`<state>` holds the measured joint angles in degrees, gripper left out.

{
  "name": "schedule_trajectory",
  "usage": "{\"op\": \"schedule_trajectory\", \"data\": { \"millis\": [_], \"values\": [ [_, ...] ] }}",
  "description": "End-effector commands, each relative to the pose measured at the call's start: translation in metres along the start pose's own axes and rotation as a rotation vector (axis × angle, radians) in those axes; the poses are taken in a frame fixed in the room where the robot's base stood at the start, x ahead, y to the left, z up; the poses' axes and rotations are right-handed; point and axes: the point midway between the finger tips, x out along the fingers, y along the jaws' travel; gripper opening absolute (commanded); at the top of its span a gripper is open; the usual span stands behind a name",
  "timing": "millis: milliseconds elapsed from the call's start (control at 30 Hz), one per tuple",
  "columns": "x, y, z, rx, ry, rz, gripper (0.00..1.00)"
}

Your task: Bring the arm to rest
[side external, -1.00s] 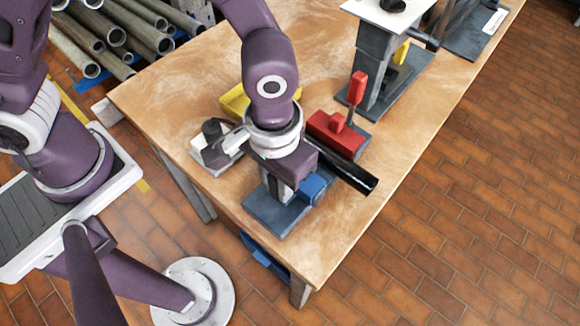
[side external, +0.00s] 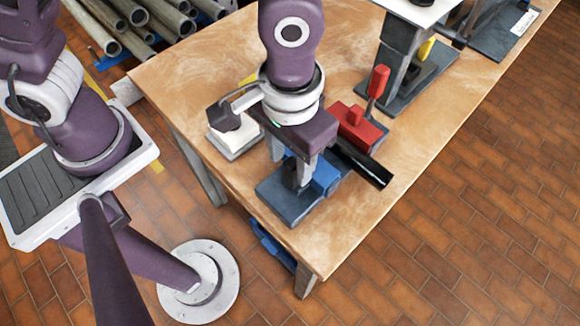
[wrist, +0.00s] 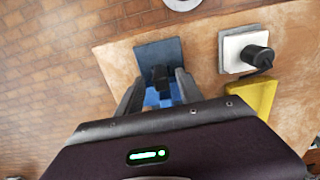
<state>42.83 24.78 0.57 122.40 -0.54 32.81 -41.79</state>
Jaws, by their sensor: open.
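My gripper (side external: 290,170) hangs over the front corner of the workbench, its fingers pointing down and spread apart. It stands above a blue-grey base plate (side external: 287,208) with a blue block (side external: 325,177) and a dark post. In the wrist view the fingers of my gripper (wrist: 158,88) lie either side of the dark post (wrist: 159,76), with the plate (wrist: 158,51) beyond. Nothing shows held between them. Whether the fingers touch the post cannot be told.
A red clamp (side external: 355,126) and a black tube (side external: 362,164) lie close right of my gripper. A white block with a black knob (wrist: 255,55) and a yellow block (wrist: 252,97) are nearby. A grey stand (side external: 398,62) is farther back. The brick floor is open at right.

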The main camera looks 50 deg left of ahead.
Motion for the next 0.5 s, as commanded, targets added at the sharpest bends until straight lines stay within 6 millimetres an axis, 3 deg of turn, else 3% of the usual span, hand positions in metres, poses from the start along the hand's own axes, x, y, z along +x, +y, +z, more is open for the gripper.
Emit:
{"op": "schedule_trajectory", "data": {
  "millis": [133,500],
  "values": [
    [-0.021,0.000,0.000,0.000,0.001,0.001,0.44],
    [-0.030,-0.004,-0.002,-0.002,0.006,0.006,0.44]
  ]
}}
